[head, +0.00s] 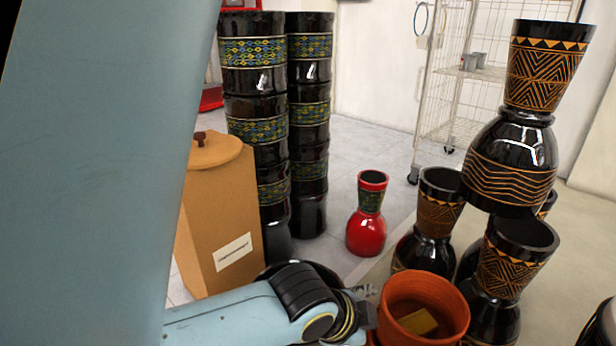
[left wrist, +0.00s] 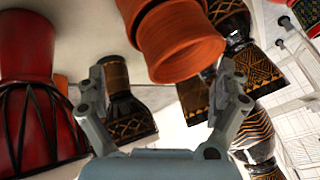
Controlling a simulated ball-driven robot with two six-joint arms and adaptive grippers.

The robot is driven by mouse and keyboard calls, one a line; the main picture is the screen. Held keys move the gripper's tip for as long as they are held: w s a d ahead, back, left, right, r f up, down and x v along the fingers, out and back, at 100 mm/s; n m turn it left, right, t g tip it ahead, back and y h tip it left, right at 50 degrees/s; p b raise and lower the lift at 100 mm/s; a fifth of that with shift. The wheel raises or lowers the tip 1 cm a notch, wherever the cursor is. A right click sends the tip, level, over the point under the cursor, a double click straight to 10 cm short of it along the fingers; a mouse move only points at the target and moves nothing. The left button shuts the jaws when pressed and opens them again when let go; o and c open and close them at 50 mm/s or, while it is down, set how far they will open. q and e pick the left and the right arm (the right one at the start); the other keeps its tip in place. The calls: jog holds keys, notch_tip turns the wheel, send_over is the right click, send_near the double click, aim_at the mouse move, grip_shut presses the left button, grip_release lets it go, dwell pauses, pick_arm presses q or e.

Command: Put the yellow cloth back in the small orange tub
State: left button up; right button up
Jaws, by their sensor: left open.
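The small orange tub (head: 386,311) stands at the lower middle of the head view. A folded yellow-brown piece that looks like the yellow cloth (head: 414,323) lies inside it. In the left wrist view the tub (left wrist: 180,45) shows from outside at the top, beyond and between the fingertips; its inside is hidden there. My left gripper (left wrist: 160,78) is open with nothing between its fingers. In the head view my left gripper (head: 367,303) is close beside the tub's left side, partly cut off; I cannot tell whether it touches. My right gripper is not in view.
Black goblet drums (head: 430,222) with orange patterns crowd right of the tub, one stacked high (head: 510,160). A red drum (head: 367,232) stands behind. A tan lidded box (head: 222,215) and tall black drum stacks (head: 255,100) stand left.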

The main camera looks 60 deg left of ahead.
pick_arm(q)
jog(key=s+r+n, duration=0.2)
jog(key=s+n, duration=0.1)
jog(key=s, duration=0.3)
jog(key=s+d+r+n+t, duration=0.1)
jog(key=s+r+n, duration=0.2)
jog(key=s, duration=0.3)
jog(key=shift+s+t, duration=0.15)
jog(key=shift+t, duration=0.15)
jog(key=shift+s+a+f+p, duration=0.1)
jog(key=shift+p, duration=0.3)
